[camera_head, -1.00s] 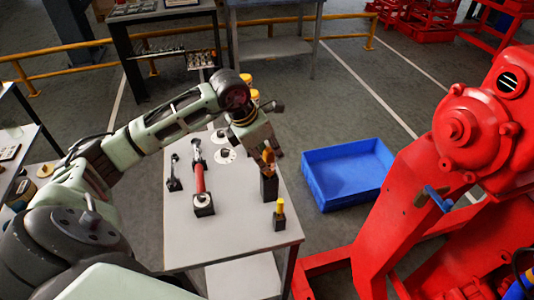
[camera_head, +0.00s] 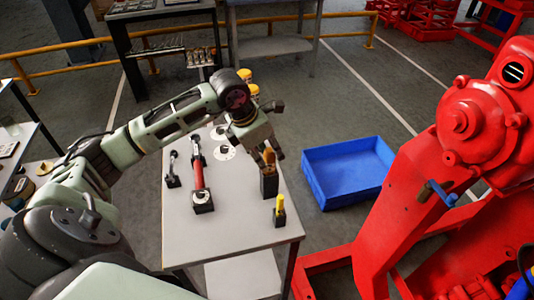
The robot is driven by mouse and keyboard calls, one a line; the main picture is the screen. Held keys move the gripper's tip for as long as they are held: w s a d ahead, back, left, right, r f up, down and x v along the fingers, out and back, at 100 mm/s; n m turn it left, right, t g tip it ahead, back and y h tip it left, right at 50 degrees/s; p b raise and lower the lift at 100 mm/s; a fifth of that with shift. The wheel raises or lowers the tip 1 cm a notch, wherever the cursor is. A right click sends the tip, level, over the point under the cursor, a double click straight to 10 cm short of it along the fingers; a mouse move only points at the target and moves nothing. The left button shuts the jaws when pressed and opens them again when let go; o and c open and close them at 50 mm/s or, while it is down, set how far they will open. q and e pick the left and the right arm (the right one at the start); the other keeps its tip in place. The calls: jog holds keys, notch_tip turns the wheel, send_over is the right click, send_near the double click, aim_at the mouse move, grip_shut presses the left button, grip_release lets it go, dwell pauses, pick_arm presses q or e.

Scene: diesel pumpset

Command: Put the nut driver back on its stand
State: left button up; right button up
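An upright tool with an orange-yellow handle, which looks like the nut driver (camera_head: 269,156), is at the tall black stand (camera_head: 269,185) near the table's right edge. Its lower part is hidden, so I cannot tell how deep it sits in the stand. My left gripper (camera_head: 271,151) is right at the handle, directly above the stand. The fingers are small and overlap the handle, so I cannot tell whether they grip it. My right gripper is out of view.
A yellow-handled tool (camera_head: 280,206) stands in a small black holder in front on the grey table (camera_head: 235,235). A red-handled tool (camera_head: 198,176) and a smaller dark tool (camera_head: 172,168) are to the left. A blue crate (camera_head: 345,183) and red machine (camera_head: 440,190) are to the right.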

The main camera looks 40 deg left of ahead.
pick_arm(q)
jog(key=o, duration=0.4)
jog(key=shift+c, duration=0.2)
jog(key=v, duration=1.2)
